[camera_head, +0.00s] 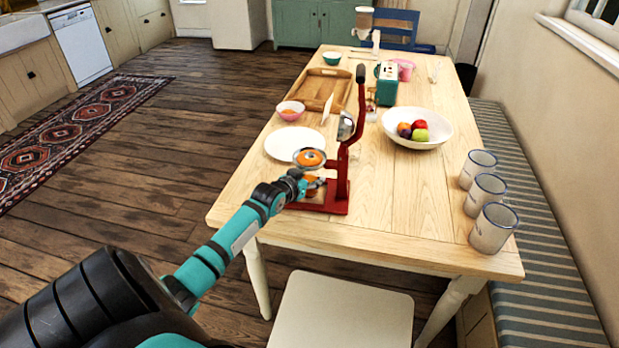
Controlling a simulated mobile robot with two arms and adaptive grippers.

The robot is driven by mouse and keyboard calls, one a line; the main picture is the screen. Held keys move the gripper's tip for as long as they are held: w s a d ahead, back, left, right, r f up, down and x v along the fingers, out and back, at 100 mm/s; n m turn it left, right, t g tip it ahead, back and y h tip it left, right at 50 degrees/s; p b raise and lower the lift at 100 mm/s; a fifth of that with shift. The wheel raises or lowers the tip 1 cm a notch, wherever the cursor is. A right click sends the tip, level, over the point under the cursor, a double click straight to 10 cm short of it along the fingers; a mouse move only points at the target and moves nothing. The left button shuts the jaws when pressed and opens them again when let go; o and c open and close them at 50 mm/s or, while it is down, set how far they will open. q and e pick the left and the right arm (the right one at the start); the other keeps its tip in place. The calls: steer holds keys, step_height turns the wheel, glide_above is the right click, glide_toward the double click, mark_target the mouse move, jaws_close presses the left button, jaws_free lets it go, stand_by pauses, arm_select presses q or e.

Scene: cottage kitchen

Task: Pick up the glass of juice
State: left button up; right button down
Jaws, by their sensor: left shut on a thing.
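A red juicer press (345,165) stands on the wooden table (390,220), with an orange half (310,158) on its upper cup. Below that cup, low at the juicer's base, is the glass of juice (313,184), small and orange and partly hidden by my gripper. My left gripper (303,181) reaches in from the left at the glass and is shut on it. The glass looks upright, still beneath the cup; whether it touches the base is hard to tell. My right gripper is out of view.
A white plate (287,143) lies just behind the gripper, and a pink bowl (290,110) stands beyond it. A fruit bowl (445,135) is to the juicer's right. Several mugs (492,228) line the right edge. A chair (340,315) stands in front.

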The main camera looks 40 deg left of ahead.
arm_select(q)
steer(key=shift+c, duration=0.6)
steer(key=shift+s+r, duration=0.1)
steer(key=shift+r, duration=0.05)
steer(key=shift+s+d+r, duration=0.2)
steer(key=shift+s+r, duration=0.55)
steer(key=r+v, duration=0.1)
steer(key=v, duration=1.2)
steer(key=shift+p, duration=0.45)
steer(key=shift+s+r, duration=0.1)
steer(key=shift+r, duration=0.05)
steer(key=shift+d, duration=0.1)
